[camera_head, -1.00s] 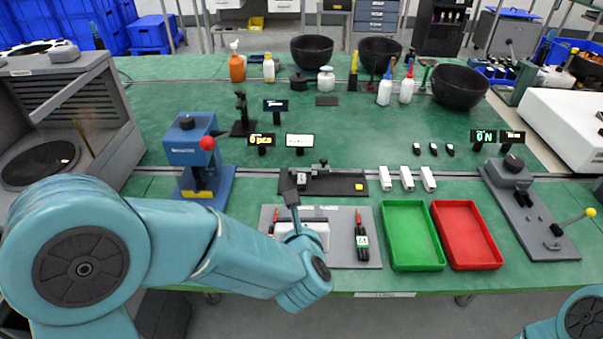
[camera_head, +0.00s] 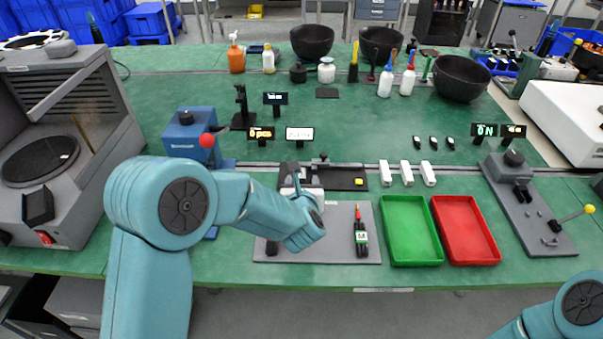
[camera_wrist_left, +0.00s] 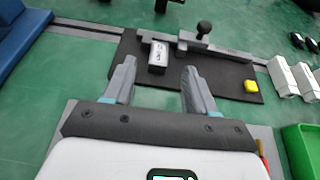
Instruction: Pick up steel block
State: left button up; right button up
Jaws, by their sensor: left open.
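A small silver-grey block, which looks like the steel block (camera_wrist_left: 157,57), lies on the dark mat (camera_wrist_left: 215,83) beside a clamp-like fixture (camera_wrist_left: 200,46) in the left wrist view. My left gripper (camera_wrist_left: 156,76) is open, its two fingers spread on either side of the line to the block. The block sits just beyond the fingertips, and I see no contact. In the head view my left gripper (camera_head: 290,192) is over the front edge of this mat, and my arm hides much of it and the block. My right gripper is out of view.
Several pale blocks (camera_head: 406,173) stand right of the mat. A grey board (camera_head: 340,245) with a red-tipped tool (camera_head: 361,240) lies in front. A green tray (camera_head: 410,259) and a red tray (camera_head: 470,258) are to the right. A blue press (camera_head: 186,135) stands left.

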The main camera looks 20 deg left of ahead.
aim_at(301, 177)
pick_arm(q)
jog(key=x, duration=0.4)
jog(key=shift+s, duration=0.15)
jog(key=shift+c, duration=0.6)
grip_shut()
jog(key=shift+r, duration=0.15)
